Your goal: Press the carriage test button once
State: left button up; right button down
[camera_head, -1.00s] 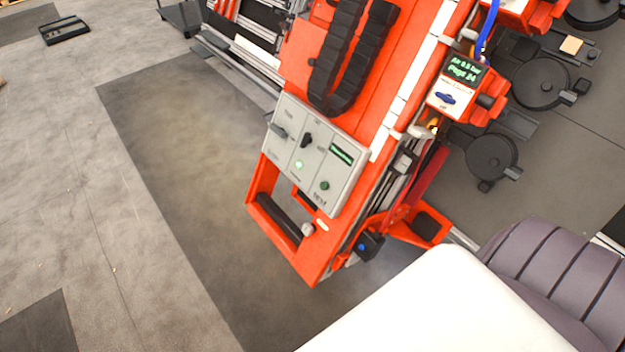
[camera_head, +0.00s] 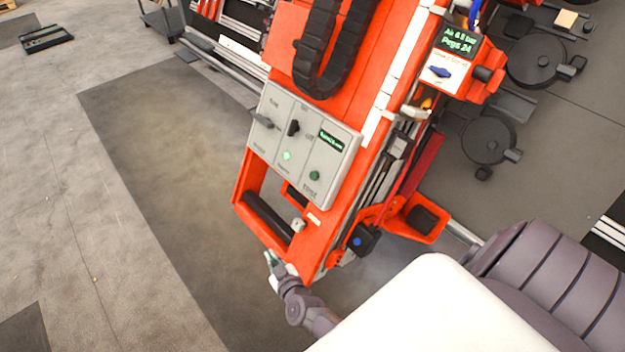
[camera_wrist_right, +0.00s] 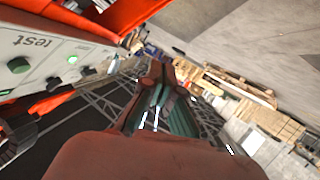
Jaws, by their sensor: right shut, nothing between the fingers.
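The grey control panel (camera_head: 303,145) is mounted on the orange carriage (camera_head: 375,50). A dark green button (camera_head: 315,175) sits at its lower right beside a small label. In the right wrist view the label reads "test", and the green button (camera_wrist_right: 18,65) shows at the left edge. My right gripper (camera_head: 271,259) is below the panel, at the lower end of the orange frame, apart from the button. In the right wrist view its fingers (camera_wrist_right: 158,85) are together and empty. My left gripper is not in view.
The panel also has a lit green lamp (camera_head: 287,156), a black knob (camera_head: 293,128), a lever (camera_head: 262,120) and a small display (camera_head: 331,140). A dark handle bar (camera_head: 268,217) spans the frame opening below.

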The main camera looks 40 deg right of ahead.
aim_at(314, 175)
pick_arm(q)
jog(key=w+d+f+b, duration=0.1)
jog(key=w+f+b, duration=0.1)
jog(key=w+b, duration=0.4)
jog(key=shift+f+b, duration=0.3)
jog(key=shift+b, duration=0.35)
pick_arm(e)
jog(key=w+d+r+m+g+h, duration=0.1)
jog(key=w+d+r+m+h, duration=0.3)
jog(key=r, duration=0.4)
jog(key=w+d+r+m+g+h, duration=0.1)
jog(key=w+d+r+m+h, duration=0.3)
jog(key=r, duration=0.5)
jog(key=d+h, duration=0.2)
jog(key=shift+w+d, duration=0.2)
jog(key=shift+d, duration=0.1)
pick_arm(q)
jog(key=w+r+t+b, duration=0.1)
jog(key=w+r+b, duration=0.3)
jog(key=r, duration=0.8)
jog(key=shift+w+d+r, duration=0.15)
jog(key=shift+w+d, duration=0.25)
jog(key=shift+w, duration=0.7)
pick_arm(e)
jog(key=d+f, duration=0.4)
jog(key=d, duration=0.3)
jog(key=shift+w+d, duration=0.3)
jog(key=shift+d, duration=0.1)
